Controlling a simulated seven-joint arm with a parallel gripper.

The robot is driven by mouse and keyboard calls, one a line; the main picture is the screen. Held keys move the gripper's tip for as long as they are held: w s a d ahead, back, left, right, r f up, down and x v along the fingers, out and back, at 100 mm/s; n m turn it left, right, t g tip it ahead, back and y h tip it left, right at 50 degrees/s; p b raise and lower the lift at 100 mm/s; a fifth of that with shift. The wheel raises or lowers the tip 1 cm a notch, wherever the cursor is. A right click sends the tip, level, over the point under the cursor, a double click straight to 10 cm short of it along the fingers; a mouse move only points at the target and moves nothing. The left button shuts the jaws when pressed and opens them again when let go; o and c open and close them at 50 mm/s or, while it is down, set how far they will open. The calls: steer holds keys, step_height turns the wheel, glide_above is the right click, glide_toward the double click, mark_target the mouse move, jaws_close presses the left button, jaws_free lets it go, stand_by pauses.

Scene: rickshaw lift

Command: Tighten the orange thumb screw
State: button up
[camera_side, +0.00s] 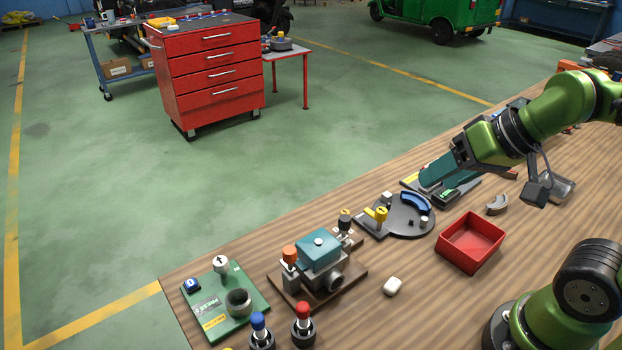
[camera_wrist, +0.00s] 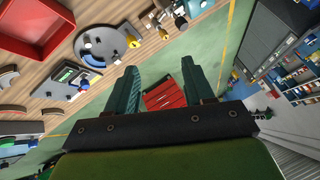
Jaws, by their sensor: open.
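The orange thumb screw (camera_side: 289,253) stands upright at the left side of a fixture with a teal block (camera_side: 319,247) on a brown base, in the side view. My gripper (camera_side: 432,175) is up and to the right of it, well apart, above the far part of the bench. Its teal fingers are spread with nothing between them, as the wrist view (camera_wrist: 160,68) also shows. In the wrist view I cannot make out the orange screw for sure.
A red tray (camera_side: 469,255), a round dark plate (camera_side: 409,229) with a yellow knob, and a white piece (camera_side: 393,286) lie right of the fixture. A green board (camera_side: 249,300) is left. Red-topped (camera_side: 303,312) and blue-topped (camera_side: 258,322) pieces stand in front.

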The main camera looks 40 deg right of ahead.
steer(key=shift+d+r, duration=0.1)
steer(key=shift+r, duration=0.15)
step_height(320, 180, up, 3)
steer(key=n+g+h, duration=0.2)
steer(key=n+g, duration=0.5)
steer(key=n, duration=0.6)
glide_above(290, 250)
step_height(290, 250, down, 16)
steer(key=shift+f, duration=0.2)
